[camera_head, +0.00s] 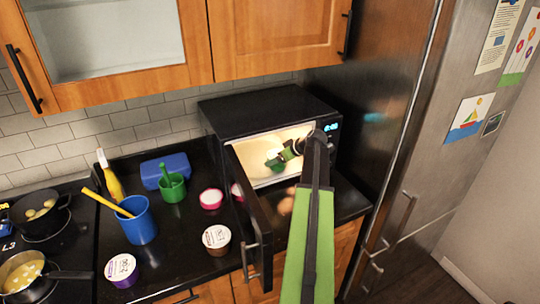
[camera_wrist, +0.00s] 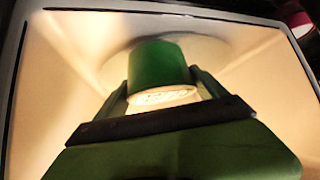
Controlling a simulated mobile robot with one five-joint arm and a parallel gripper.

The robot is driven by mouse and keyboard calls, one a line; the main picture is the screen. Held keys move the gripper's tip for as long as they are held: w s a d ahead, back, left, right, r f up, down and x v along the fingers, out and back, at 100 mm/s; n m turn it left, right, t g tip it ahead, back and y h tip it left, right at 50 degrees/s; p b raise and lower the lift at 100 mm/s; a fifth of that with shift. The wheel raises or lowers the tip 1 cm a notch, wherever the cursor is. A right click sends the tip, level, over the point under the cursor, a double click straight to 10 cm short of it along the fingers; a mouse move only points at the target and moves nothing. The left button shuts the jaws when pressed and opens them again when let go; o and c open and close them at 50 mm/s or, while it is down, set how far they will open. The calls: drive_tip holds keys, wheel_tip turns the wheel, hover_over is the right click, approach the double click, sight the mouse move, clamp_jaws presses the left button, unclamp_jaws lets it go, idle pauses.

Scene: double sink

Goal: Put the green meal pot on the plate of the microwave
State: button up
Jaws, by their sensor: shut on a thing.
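The green meal pot (camera_wrist: 160,62) is between the two fingers of my gripper (camera_wrist: 162,80) in the wrist view. My gripper is shut on it, inside the lit microwave (camera_head: 262,108). The pale round plate (camera_wrist: 208,50) of the microwave shows behind and around the pot. I cannot tell whether the pot touches the plate. In the head view the pot (camera_head: 273,153) is small and partly hidden by my gripper (camera_head: 283,155). The microwave door (camera_head: 250,205) stands open towards the front.
A blue cup (camera_head: 137,220), a small green pot (camera_head: 173,189) and several tubs, one of them brown (camera_head: 217,240), stand on the dark counter left of the door. A stove with pans (camera_head: 28,275) is far left. The fridge (camera_head: 400,130) stands close on the right.

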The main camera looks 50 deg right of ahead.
sight(272, 152)
drive_tip(key=shift+w+f+b, duration=0.25)
drive_tip(key=shift+w, duration=0.9)
drive_tip(key=shift+w+f+b, duration=0.2)
drive_tip(key=shift+w, duration=0.95)
drive_tip(key=shift+s+r, duration=0.1)
drive_tip(key=shift+r, duration=0.1)
drive_tip(key=shift+f, duration=0.2)
drive_tip(key=o, duration=1.9)
drive_tip(key=shift+o, duration=0.2)
drive_tip(key=shift+r, duration=0.1)
drive_tip(key=p+v, duration=0.3)
drive_tip(key=v, duration=0.1)
drive_tip(key=shift+a+r+p, duration=0.1)
drive_tip(key=shift+r+p, duration=0.3)
drive_tip(key=shift+r, duration=0.05)
drive_tip(key=s, duration=1.2)
drive_tip(key=shift+s, duration=0.4)
